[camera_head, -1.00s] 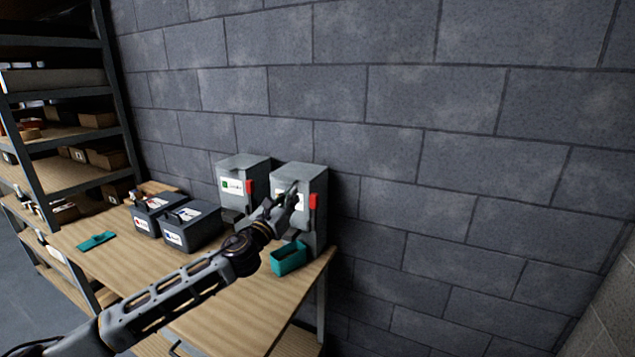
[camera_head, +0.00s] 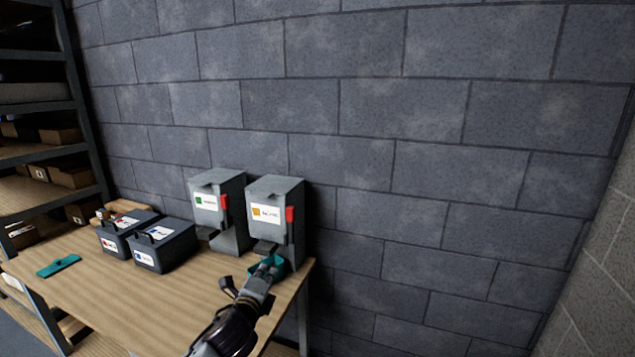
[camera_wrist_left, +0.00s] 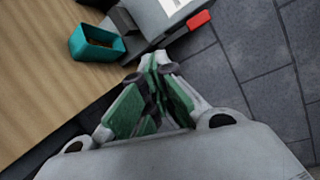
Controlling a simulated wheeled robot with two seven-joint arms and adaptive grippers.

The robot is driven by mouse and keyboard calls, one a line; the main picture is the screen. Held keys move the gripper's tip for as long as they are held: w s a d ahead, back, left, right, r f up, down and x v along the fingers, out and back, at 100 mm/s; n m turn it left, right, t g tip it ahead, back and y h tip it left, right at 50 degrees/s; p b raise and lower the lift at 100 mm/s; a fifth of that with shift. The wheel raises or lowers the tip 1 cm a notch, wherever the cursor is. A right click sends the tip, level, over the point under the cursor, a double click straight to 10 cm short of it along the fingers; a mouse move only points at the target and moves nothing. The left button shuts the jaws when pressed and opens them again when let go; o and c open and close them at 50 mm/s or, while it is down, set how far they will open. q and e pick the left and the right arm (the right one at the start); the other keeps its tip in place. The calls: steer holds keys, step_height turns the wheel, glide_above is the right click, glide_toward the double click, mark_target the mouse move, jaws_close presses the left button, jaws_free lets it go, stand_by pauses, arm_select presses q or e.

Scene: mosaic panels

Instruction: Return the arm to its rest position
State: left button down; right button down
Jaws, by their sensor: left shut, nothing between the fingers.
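My left arm comes in from the bottom in the head view. Its gripper (camera_head: 263,277) is over the right end of the workbench, in front of the right dispenser. In the left wrist view the green-padded fingers (camera_wrist_left: 157,62) are together, shut and empty. They are apart from the teal tray (camera_wrist_left: 97,43), which holds some brownish contents. In the head view this tray (camera_head: 279,262) stands below the right dispenser (camera_head: 275,190) and is partly hidden by my gripper. My right gripper is not in view.
The wooden workbench (camera_head: 100,290) also bears a second grey dispenser (camera_head: 217,185), two dark bins (camera_head: 165,252) and a flat teal item (camera_head: 59,266). A block wall (camera_head: 430,190) stands behind it. A shelf rack (camera_head: 88,130) is at the left. The bench front is mostly clear.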

arm_select(q)
steer(key=s+a+f+n+g, duration=0.35)
steer(key=s+f+n, duration=0.35)
steer(key=s, duration=0.4)
steer(key=s+a+f+n+g+y, duration=0.1)
steer(key=s+a+f+n+g, duration=0.1)
steer(key=s+f+n+g, duration=0.6)
steer(key=s+a+f+n+g, duration=0.1)
steer(key=s+a+f+n, duration=0.35)
steer(key=s, duration=0.85)
steer(key=s+d+f+n+g, duration=0.1)
steer(key=s+f, duration=0.2)
steer(key=f, duration=3.3)
steer(key=s+a+f, duration=0.2)
steer(key=s+f, duration=0.7)
steer(key=s, duration=0.2)
steer(key=s+a+f+g, duration=0.1)
steer(key=s+f, duration=0.8)
steer(key=s, duration=0.2)
steer(key=shift+a+f+y, duration=0.3)
steer(key=shift+a+f, duration=0.05)
steer(key=shift+s+g, duration=0.2)
steer(key=shift+g, duration=0.05)
